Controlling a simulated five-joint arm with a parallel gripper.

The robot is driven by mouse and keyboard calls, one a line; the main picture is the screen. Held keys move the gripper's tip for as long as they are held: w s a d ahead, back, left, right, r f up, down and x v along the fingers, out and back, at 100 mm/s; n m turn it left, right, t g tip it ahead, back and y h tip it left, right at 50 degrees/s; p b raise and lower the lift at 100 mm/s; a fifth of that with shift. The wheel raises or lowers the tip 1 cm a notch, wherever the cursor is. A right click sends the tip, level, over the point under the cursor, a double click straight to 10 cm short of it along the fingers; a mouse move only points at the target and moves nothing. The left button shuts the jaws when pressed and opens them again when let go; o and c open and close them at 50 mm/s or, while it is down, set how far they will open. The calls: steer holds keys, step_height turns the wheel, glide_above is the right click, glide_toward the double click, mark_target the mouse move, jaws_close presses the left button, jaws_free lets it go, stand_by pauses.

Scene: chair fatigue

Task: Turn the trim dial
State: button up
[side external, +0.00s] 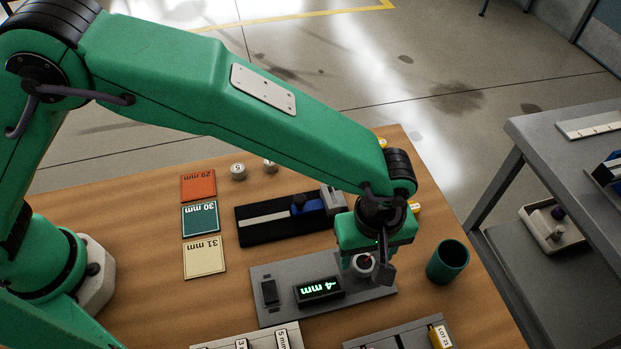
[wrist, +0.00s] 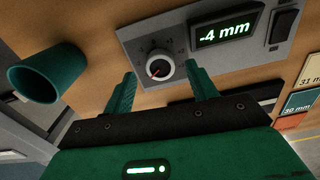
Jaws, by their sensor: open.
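The trim dial (wrist: 158,67) is a small white knob with a red pointer mark on a grey panel (wrist: 195,50). In the side view the dial (side external: 362,264) is partly hidden by my gripper. The panel's display (wrist: 227,28) reads -4 mm in green; it also shows in the side view (side external: 319,290). My gripper (wrist: 160,85) is open, with one green finger on each side of the dial in the wrist view. It is low over the panel's right end in the side view (side external: 374,263). I cannot tell whether either finger touches the dial.
A black rocker switch (side external: 269,292) sits on the panel. A green cup (side external: 447,262) stands close right of my gripper. Behind the panel lies a black rail fixture (side external: 265,228) with a blue block. Orange, teal and cream mm cards (side external: 205,257) lie left. Trays (side external: 415,331) line the front edge.

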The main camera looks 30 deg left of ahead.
mark_target(363, 265)
steer(key=shift+f, duration=1.3)
steer(key=c, duration=1)
